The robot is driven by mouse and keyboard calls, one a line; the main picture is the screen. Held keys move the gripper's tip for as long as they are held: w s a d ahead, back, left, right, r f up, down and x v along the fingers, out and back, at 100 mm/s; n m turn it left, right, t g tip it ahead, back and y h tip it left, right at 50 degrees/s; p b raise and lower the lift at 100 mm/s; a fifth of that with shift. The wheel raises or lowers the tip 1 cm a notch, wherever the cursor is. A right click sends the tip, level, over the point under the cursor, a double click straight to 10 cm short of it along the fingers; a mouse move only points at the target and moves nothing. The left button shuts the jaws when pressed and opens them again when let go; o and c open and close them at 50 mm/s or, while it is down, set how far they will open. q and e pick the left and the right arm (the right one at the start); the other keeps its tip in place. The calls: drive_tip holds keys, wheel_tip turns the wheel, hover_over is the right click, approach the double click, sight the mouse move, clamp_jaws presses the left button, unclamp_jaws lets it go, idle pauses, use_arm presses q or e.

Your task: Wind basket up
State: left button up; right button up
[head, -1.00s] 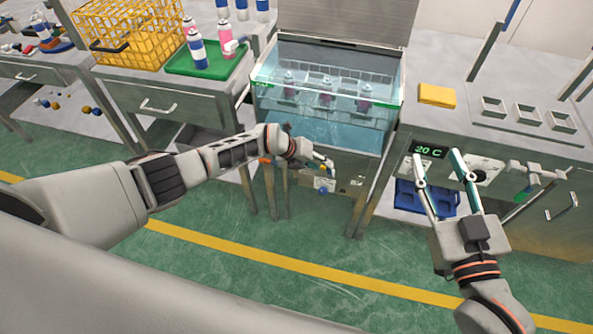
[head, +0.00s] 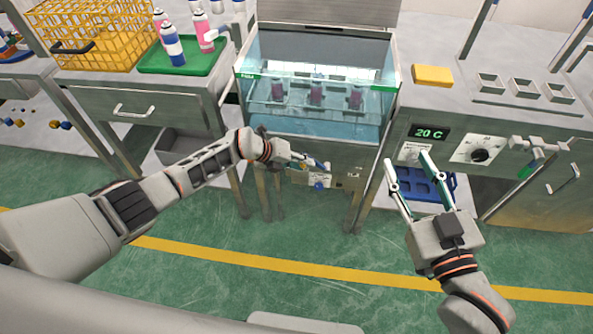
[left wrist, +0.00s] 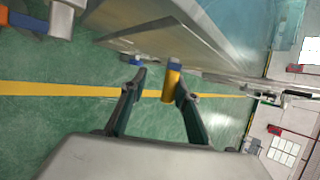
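The basket (head: 265,106) sits inside the glass-walled water bath (head: 388,100) with several pink cans in it. How far the cans are under water is hard to tell. My left gripper (head: 314,162) is low at the front of the bath, by a small crank with a blue knob (head: 319,186). In the left wrist view, a yellow cylindrical handle (left wrist: 172,84) with a blue end lies between the open fingers of my left gripper (left wrist: 160,85), nearer the right finger. My right gripper (head: 408,162) is open and empty in front of the right-hand bench.
A yellow wire crate (head: 100,35) and a green tray (head: 187,66) with cans stand on the left bench. The right bench has a display reading 20 C (head: 431,133), a dial (head: 478,154) and a yellow block (head: 432,75). A blue crate (head: 440,188) is below. The green floor in front is clear.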

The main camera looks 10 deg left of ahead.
use_arm(q)
drive_tip(key=f+h+b, duration=0.1)
drive_tip(key=b, duration=0.1)
drive_tip(key=a+f+h+b, duration=0.1)
drive_tip(key=b, duration=0.2)
drive_tip(key=h+b, duration=0.1)
drive_tip(key=b, duration=0.1)
drive_tip(key=shift+a+f+n+b, duration=0.25)
drive_tip(key=shift+f+n+b, duration=0.1)
drive_tip(key=shift+f+n, duration=0.05)
use_arm(e)
wheel_tip(320, 180, down, 16)
drive_tip(key=s+g, duration=0.1)
drive_tip(key=g, duration=0.1)
drive_tip(key=shift+s+a+m, duration=0.2)
drive_tip(key=shift+s+m, duration=0.1)
use_arm(q)
drive_tip(key=shift+r, duration=0.1)
use_arm(e)
drive_tip(key=shift+r, duration=0.15)
use_arm(q)
drive_tip(key=p+v, duration=0.4)
drive_tip(key=v, duration=0.4)
drive_tip(key=shift+s+r+p, duration=0.3)
drive_tip(key=shift+r+p, duration=0.05)
drive_tip(key=shift+r, duration=0.3)
use_arm(e)
wheel_tip(320, 180, up, 9)
drive_tip(key=w+t, duration=0.1)
